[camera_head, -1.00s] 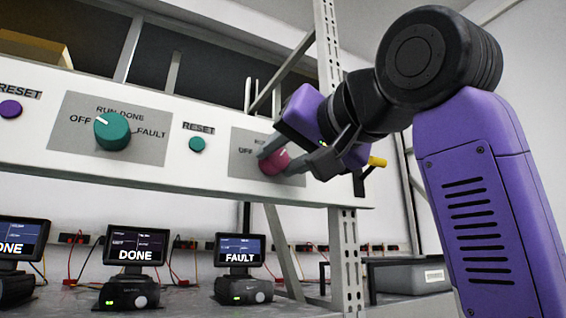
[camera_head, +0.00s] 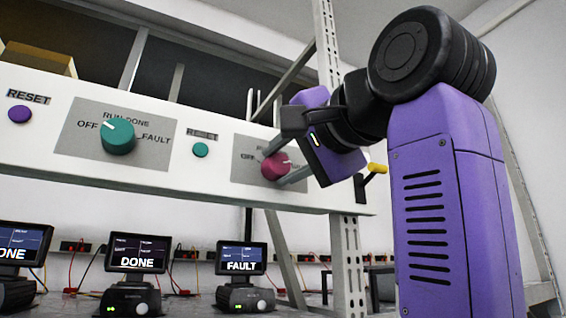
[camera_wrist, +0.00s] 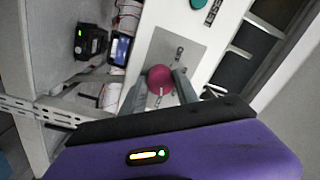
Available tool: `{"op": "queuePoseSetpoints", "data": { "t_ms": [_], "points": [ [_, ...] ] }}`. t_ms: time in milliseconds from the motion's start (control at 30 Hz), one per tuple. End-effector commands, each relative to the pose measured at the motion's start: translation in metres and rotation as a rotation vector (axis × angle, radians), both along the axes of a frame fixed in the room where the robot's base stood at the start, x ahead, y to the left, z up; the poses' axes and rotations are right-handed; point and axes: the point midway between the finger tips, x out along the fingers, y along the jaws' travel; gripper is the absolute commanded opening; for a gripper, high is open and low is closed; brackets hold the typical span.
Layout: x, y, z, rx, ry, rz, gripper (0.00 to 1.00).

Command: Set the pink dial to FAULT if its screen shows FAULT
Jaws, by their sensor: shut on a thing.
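The pink dial (camera_head: 275,168) sits on a grey plate on the white panel (camera_head: 60,150). My gripper (camera_head: 281,163) is shut on it, with one grey finger above and one at its lower right. In the wrist view the dial (camera_wrist: 160,79) shows between the two fingers (camera_wrist: 159,88). The dial's setting is hard to read; its plate labels are partly hidden by my gripper. The screen (camera_head: 241,258) below this dial reads FAULT.
A teal dial (camera_head: 118,136) to the left points toward OFF. A teal reset button (camera_head: 201,150) lies between the dials, and a purple one (camera_head: 19,114) is at far left. Another screen (camera_head: 138,252) reads DONE. A metal upright (camera_head: 346,260) stands right of the FAULT screen.

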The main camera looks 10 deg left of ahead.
Motion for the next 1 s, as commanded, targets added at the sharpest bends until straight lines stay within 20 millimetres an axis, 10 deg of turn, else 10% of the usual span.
{"op": "queuePoseSetpoints", "data": {
  "t_ms": [400,433,533,1000],
  "points": [
    [0.000,-0.002,0.000,0.008,0.004,-0.002,0.00],
    [0.000,-0.002,0.000,0.008,0.004,-0.002,0.42],
    [0.000,-0.001,0.000,0.008,0.003,-0.002,0.58],
    [-0.014,-0.010,-0.001,0.007,-0.002,-0.001,0.58]
  ]
}}
